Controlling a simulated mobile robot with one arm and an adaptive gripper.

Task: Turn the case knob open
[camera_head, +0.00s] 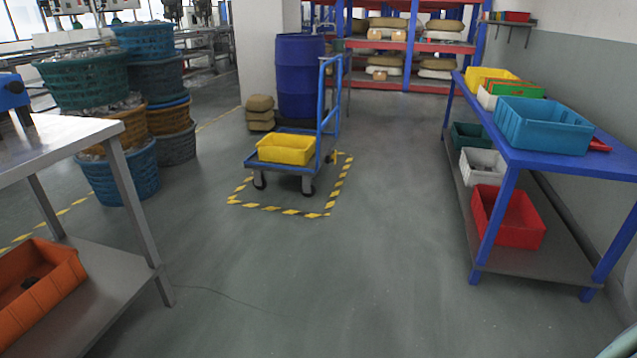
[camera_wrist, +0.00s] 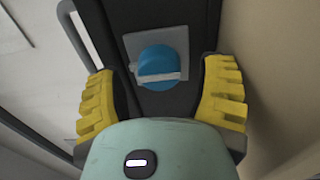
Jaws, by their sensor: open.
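In the wrist view, a round blue knob (camera_wrist: 158,66) with a pale bar across it sits on a grey square plate (camera_wrist: 183,43). The plate is on a dark panel (camera_wrist: 118,14), which I take to be part of the case. My gripper (camera_wrist: 165,88) is open, with one yellow ridged finger on each side of the knob in the picture. The fingers do not visibly touch the knob, and I cannot tell the gap in depth. The head view shows neither the knob nor my gripper.
In the wrist view, a pale handle-like bar (camera_wrist: 75,32) stands left of the knob, and a beige surface (camera_wrist: 280,60) lies to the right. In the head view, a blue table (camera_head: 560,158), a cart (camera_head: 262,163) and a metal table (camera_head: 60,135) surround clear floor.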

